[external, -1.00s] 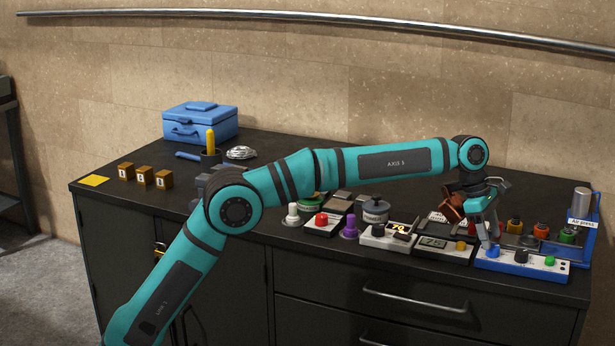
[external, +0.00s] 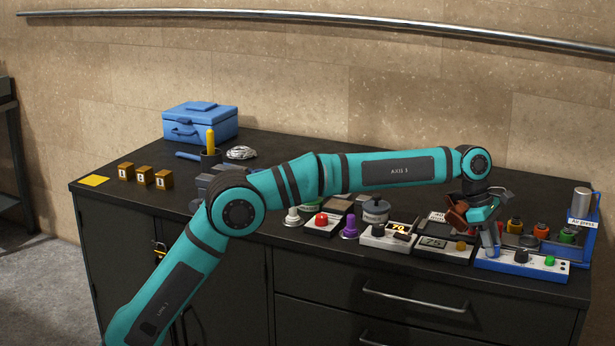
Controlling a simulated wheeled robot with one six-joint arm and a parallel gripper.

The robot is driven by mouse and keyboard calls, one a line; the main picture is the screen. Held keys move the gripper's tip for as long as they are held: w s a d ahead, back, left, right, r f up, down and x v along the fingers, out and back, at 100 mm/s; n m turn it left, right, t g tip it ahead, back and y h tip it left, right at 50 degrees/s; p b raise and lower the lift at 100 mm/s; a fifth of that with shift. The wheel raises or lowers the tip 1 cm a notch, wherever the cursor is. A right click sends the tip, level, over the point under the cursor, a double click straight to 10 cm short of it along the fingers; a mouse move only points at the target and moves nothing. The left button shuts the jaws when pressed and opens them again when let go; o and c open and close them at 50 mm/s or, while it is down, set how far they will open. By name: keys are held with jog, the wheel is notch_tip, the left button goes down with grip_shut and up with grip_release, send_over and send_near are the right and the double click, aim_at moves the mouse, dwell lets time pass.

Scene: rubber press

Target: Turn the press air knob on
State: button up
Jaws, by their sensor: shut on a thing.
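A blue and white control panel (external: 508,262) stands at the front right of the bench, before the press labelled "Air press" (external: 582,222). My gripper (external: 491,248) points down over the panel's left end and is shut on the blue knob. The fingers cover most of this knob, so its turn angle cannot be read.
A blue toolbox (external: 200,122) is at the back left.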

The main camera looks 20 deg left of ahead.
jog(key=shift+m, duration=0.3)
jog(key=m+g, duration=0.1)
jog(key=m, duration=0.2)
jog(key=shift+w, duration=0.2)
jog(key=m+g, duration=0.1)
jog(key=m, duration=0.1)
jog(key=m+g+y, duration=0.1)
jog(key=m, duration=0.2)
jog(key=shift+w+y, duration=0.1)
jog(key=shift+y, duration=0.2)
jog(key=shift+m, duration=0.4)
jog(key=o, duration=1)
jog(key=shift+c, duration=0.2)
jog(key=v, duration=0.7)
jog(key=shift+r, duration=0.2)
jog(key=shift+w, duration=0.15)
